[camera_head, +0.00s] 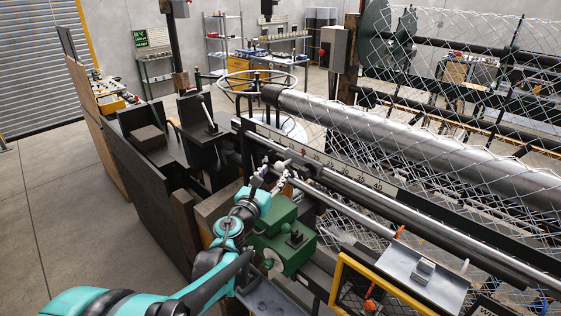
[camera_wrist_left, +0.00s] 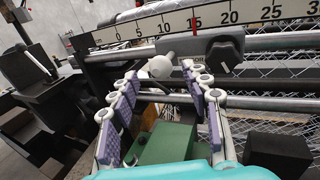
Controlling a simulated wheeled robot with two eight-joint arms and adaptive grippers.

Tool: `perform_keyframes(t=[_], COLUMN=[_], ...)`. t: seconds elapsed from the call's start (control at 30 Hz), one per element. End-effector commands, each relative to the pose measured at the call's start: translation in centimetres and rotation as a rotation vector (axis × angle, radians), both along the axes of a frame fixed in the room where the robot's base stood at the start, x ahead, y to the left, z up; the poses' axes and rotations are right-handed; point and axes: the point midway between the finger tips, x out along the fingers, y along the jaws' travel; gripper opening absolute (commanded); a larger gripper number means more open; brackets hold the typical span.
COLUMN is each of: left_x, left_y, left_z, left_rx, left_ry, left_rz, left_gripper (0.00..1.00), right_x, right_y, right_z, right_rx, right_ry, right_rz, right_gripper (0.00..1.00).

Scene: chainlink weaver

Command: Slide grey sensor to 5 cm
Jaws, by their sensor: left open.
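The grey sensor (camera_wrist_left: 200,46) sits on the metal rail below the ruler in the left wrist view. A black knob (camera_wrist_left: 225,51) is on its front, and a white rounded knob (camera_wrist_left: 160,66) sticks out from its left side. The white ruler (camera_wrist_left: 255,15) shows a red mark close to 15, just above the sensor. My left gripper (camera_wrist_left: 159,72) is open, its purple-padded fingers on either side of the white knob; contact cannot be told. In the head view my left gripper (camera_head: 271,172) is at the rail, partly hiding the sensor. My right gripper is not in view.
A green machine block (camera_head: 285,242) lies just under my left arm. A large grey roller (camera_head: 400,140) with chain-link mesh runs behind the rail. A yellow frame (camera_head: 380,278) and a metal tray (camera_head: 420,275) stand at the right. Open floor (camera_head: 60,210) lies left.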

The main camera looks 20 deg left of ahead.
Motion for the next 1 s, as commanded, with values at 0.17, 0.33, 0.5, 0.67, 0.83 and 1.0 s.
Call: perform_keyframes(t=[0.17,0.33,0.5,0.67,0.83,1.0], left_x=[3.1,4.9,5.3,5.3,5.3,5.3], left_y=[0.2,0.2,0.3,0.3,0.3,0.5], left_z=[0.1,0.1,0.1,0.1,0.1,0.1], left_rx=[-0.003,-0.004,-0.005,-0.005,-0.005,-0.006], left_ry=[0.000,-0.001,-0.001,-0.001,-0.001,-0.001], left_rz=[0.000,0.000,0.002,0.002,0.002,0.003], left_gripper=[0.47,0.47,0.47,0.47,0.03,0.00], right_x=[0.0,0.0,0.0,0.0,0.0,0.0], right_y=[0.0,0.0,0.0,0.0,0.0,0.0], right_z=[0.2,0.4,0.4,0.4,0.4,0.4], right_rx=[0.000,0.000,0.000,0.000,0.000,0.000], right_ry=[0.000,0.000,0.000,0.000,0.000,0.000], right_rz=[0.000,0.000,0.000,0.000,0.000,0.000], right_gripper=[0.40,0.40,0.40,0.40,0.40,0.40])
